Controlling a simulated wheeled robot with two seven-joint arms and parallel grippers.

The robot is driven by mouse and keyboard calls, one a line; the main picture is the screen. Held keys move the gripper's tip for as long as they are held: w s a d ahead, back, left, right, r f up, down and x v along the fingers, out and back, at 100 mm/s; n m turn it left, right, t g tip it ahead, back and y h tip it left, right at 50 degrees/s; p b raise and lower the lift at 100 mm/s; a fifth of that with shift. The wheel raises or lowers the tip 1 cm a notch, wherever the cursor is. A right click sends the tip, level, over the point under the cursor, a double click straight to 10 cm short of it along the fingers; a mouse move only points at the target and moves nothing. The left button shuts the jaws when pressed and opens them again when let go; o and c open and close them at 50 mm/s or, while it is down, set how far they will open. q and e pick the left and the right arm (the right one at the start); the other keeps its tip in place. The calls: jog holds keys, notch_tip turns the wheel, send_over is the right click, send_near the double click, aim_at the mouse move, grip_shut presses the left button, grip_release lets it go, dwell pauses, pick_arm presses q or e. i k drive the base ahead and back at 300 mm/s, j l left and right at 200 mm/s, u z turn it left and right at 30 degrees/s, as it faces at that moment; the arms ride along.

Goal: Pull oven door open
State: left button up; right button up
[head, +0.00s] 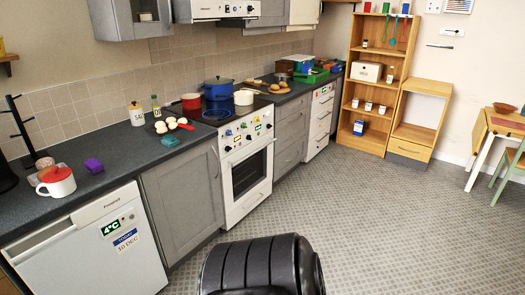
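The white oven (246,168) stands in the row of kitchen units, left of the middle of the head view. Its door (249,173) has a dark glass window and looks shut. A pale handle runs along the top of the door, below a control panel (247,130) with knobs and small stickers. Neither of my grippers shows in the head view, so their state and their distance from the door are hidden.
A blue pot (219,88) and a red pan (191,102) sit on the hob. The patterned floor (385,215) is clear.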

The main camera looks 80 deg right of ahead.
aim_at(265, 142)
jog(key=z, duration=2.7)
jog(key=i+l, duration=0.25)
jog(key=i, duration=0.25)
jog(key=i+l, duration=0.3)
jog(key=i, duration=0.25)
jog(key=i+l, duration=0.25)
jog(key=i, duration=0.25)
jog(key=i+l, duration=0.3)
jog(key=i, duration=0.25)
jog(key=i+l, duration=0.25)
jog(key=i, duration=0.25)
